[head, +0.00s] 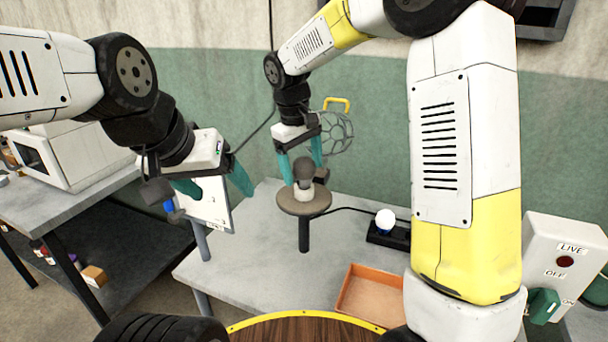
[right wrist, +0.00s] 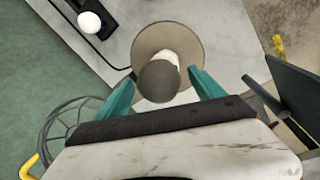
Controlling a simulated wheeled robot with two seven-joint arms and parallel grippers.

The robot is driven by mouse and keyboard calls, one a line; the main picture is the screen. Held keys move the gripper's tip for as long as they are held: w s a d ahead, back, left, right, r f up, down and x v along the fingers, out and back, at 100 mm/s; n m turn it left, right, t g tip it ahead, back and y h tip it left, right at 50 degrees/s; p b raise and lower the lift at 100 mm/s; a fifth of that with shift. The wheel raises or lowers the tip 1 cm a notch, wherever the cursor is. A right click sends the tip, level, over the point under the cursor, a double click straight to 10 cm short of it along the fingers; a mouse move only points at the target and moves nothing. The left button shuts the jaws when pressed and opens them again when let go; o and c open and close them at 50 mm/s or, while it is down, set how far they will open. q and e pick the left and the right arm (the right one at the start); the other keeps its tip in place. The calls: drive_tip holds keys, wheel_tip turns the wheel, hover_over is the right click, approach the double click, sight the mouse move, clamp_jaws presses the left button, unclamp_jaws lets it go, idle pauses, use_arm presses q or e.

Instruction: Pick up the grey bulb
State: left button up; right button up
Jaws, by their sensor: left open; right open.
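The grey bulb (head: 304,171) stands upright with a white base on a round brown stand (head: 290,204). It also shows in the right wrist view (right wrist: 158,81), over the round disc (right wrist: 142,45). My right gripper (head: 303,178) is open, pointing down, with its teal fingers on either side of the bulb's top. In the right wrist view the right gripper (right wrist: 163,90) has the bulb between its fingertips, with gaps visible. My left gripper (head: 215,190) is open and empty, left of the stand, in front of a white board.
A white bulb (head: 385,219) sits on a black base at the right of the grey table (head: 240,262). An orange tray (head: 371,293) lies nearer. A wire cage with yellow handle (head: 337,130) is behind my right gripper. A switch box (head: 562,262) stands at far right.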

drive_tip(key=shift+d+f, duration=0.1)
drive_tip(key=shift+f, duration=0.45)
drive_tip(key=c, duration=1.5)
drive_tip(key=shift+r, duration=0.15)
